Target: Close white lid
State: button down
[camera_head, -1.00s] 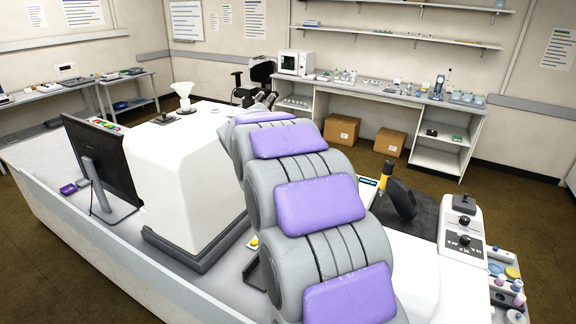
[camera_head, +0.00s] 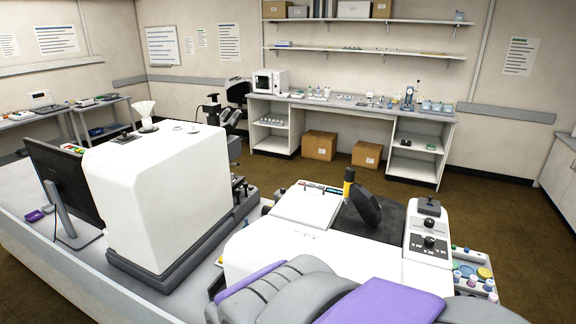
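A flat white panel (camera_head: 308,205) lies level on the white instrument body at the centre, beside a dark grey recess. It looks like a lid, but I cannot tell for certain that it is the white lid or whether it is open. A large white box-shaped housing (camera_head: 160,195) stands left of it on a dark base. My grey arm with purple pads crosses the bottom of the view and hides the near part of the instrument. My gripper is not in view.
A monitor (camera_head: 68,190) stands at left. Brown floor is clear behind the instrument.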

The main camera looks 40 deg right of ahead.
aim_at(305, 206)
jog(key=k+z, duration=0.2)
jog(key=z, duration=0.25)
jog(key=k+l+z, duration=0.1)
jog(key=z, duration=0.35)
jog(key=i+j+z, duration=0.15)
jog(key=z, duration=0.3)
jog(key=i+j+z, duration=0.1)
jog(key=j+z, duration=0.55)
jog(key=z, duration=0.25)
jog(key=i, duration=0.05)
